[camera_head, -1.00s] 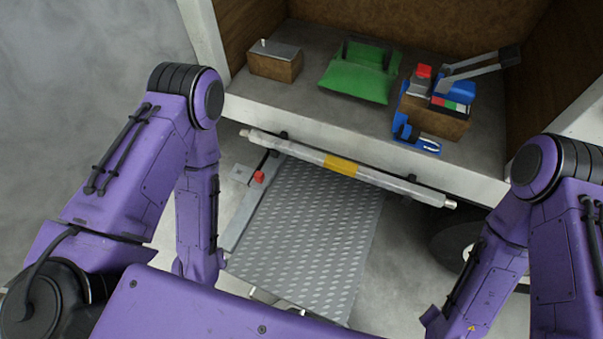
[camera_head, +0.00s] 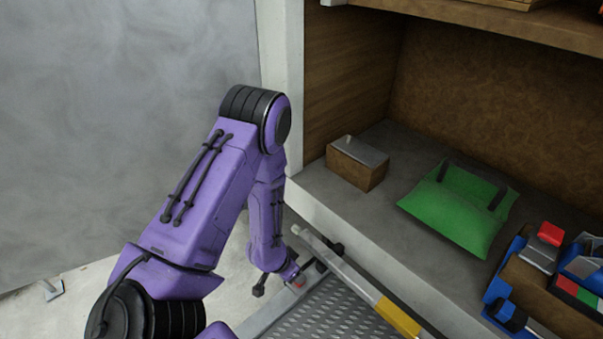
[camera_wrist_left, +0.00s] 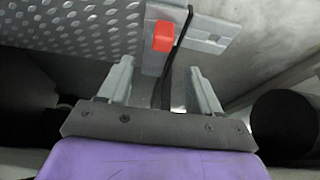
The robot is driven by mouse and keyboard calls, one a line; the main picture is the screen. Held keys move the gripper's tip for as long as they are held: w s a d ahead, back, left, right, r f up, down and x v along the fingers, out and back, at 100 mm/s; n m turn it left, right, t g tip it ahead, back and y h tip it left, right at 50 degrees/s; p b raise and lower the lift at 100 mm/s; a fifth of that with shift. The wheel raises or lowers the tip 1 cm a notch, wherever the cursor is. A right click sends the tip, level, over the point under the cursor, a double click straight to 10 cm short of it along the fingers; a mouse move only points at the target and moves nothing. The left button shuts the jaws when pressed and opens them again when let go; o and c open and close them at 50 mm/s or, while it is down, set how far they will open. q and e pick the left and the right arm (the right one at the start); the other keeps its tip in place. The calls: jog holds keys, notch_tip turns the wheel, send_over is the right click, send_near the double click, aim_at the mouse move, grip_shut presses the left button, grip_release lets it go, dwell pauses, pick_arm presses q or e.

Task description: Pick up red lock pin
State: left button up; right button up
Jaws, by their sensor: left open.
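The red lock pin (camera_wrist_left: 163,37) sits on a grey metal plate (camera_wrist_left: 205,37) beside the patterned ramp in the left wrist view. A small red bit of it (camera_head: 299,283) shows at the ramp's corner in the head view, partly hidden by my left wrist. My left gripper (camera_wrist_left: 162,80) is open and empty. Its two fingers point toward the pin, which appears beyond the fingertips and between them across the picture. In the head view the left gripper is mostly hidden at the end of the purple arm. My right gripper is in neither current view.
A dark cable (camera_wrist_left: 178,45) runs close beside the pin. A grey bar with a yellow band (camera_head: 398,316) lies along the truck bed's edge. The bed holds a brown box (camera_head: 355,170), a green bag (camera_head: 462,212) and a blue-edged tool holder (camera_head: 550,290). The ramp (camera_head: 335,312) is clear.

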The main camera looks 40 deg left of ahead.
pick_arm(q)
jog(key=x, duration=0.9)
jog(key=shift+s+a+f, duration=0.1)
jog(key=shift+a+f, duration=0.05)
jog(key=shift+f, duration=0.35)
jog(key=c, duration=1.1)
